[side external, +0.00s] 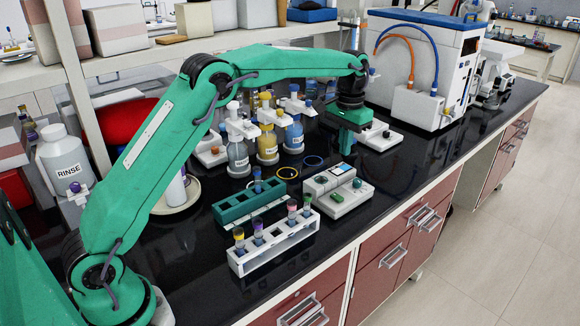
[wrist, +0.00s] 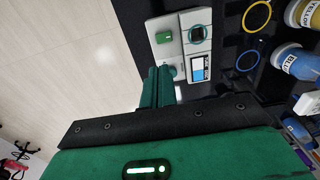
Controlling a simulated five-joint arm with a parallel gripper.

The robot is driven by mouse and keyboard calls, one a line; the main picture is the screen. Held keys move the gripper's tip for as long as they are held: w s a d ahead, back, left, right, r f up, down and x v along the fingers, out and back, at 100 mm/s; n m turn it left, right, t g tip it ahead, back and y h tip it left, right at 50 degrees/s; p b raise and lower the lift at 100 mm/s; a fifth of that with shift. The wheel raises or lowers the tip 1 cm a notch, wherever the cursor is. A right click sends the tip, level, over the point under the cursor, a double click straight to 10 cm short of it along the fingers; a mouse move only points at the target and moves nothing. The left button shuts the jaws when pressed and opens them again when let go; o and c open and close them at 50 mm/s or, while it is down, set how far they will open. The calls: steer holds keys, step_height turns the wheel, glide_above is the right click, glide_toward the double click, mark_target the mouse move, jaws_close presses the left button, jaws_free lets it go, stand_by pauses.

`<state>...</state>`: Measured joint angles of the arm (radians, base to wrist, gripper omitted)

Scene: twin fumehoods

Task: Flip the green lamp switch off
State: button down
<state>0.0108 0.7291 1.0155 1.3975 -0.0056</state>
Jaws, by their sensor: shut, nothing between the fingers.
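A pale control box (side external: 338,195) sits on the black bench and also shows in the wrist view (wrist: 187,20). I cannot tell for sure which part is the lamp switch. My gripper (side external: 346,150) is shut and empty, pointing down above and behind the box. In the wrist view, its green fingers (wrist: 158,72) overlap the box's lower edge and hide part of a teal round part.
A green rack (side external: 250,205) and a white rack (side external: 273,243) with capped vials stand left of the box. Several wash bottles (side external: 267,140) stand behind. A white box with a dark knob (side external: 380,136) and a large blue-topped instrument (side external: 425,60) are to the right.

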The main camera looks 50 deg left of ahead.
mark_target(340, 198)
steer(key=shift+f, duration=0.15)
step_height(340, 198, down, 14)
steer(key=shift+r, duration=0.15)
stand_by(0.5)
